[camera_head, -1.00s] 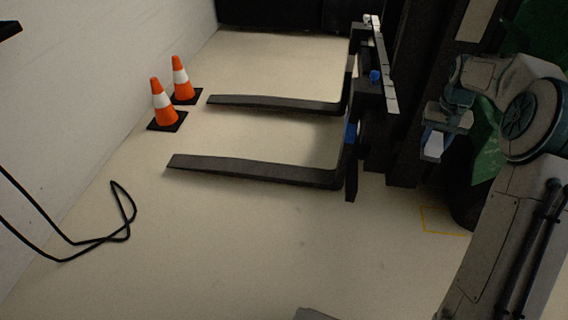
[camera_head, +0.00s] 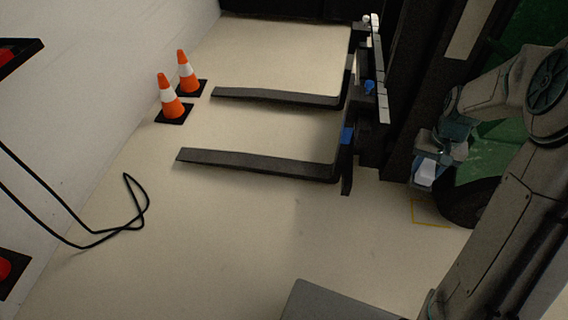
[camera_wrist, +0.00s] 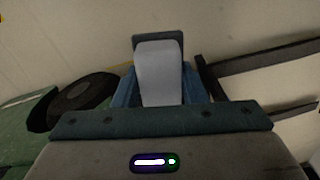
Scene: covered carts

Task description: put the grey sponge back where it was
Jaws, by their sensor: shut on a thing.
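The grey sponge (camera_wrist: 158,76) is a pale grey block between the blue fingers of my gripper (camera_wrist: 158,90) in the wrist view. My gripper is shut on it. In the head view my gripper (camera_head: 424,180) hangs at the right, in front of a dark wheel, with the pale sponge (camera_head: 426,170) showing between its fingers. The sponge is held in the air above the floor.
A forklift with two dark forks (camera_head: 260,164) stands at the centre and right, its green body (camera_head: 492,150) behind my arm. Two orange cones (camera_head: 170,98) stand by the left wall. A black cable (camera_head: 134,205) lies at left. A grey flat surface (camera_head: 330,304) shows at the bottom. Floor between is clear.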

